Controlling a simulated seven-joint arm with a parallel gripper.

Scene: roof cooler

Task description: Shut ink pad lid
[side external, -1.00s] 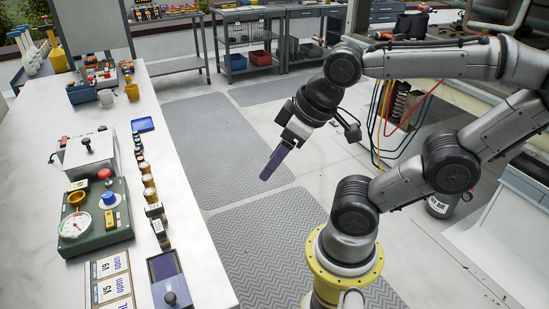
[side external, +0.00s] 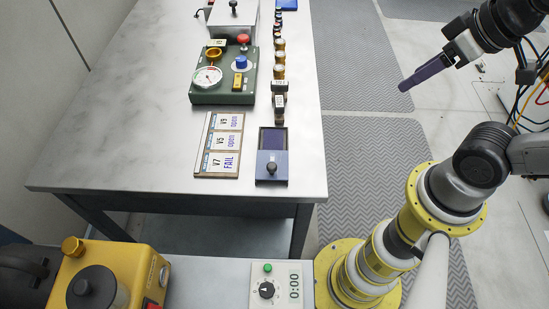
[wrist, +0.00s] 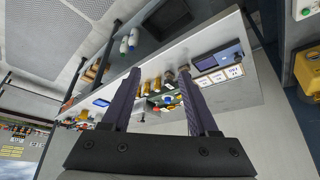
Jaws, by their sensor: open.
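The ink pad (side external: 272,138) is a dark rectangular tray near the right front edge of the white bench. The ink pad also shows small in the wrist view (wrist: 217,58), at the bench edge. My gripper (side external: 404,86) has long purple fingers. It is empty, out to the right of the bench, well apart from the ink pad. In the wrist view my gripper (wrist: 160,72) has its fingers spread apart.
A card board with labels (side external: 219,146) lies left of the ink pad. A row of stamps and jars (side external: 279,85) stands behind it along the edge. A green gauge box (side external: 224,82) is farther left. A yellow machine (side external: 108,280) and timer (side external: 276,285) are in front.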

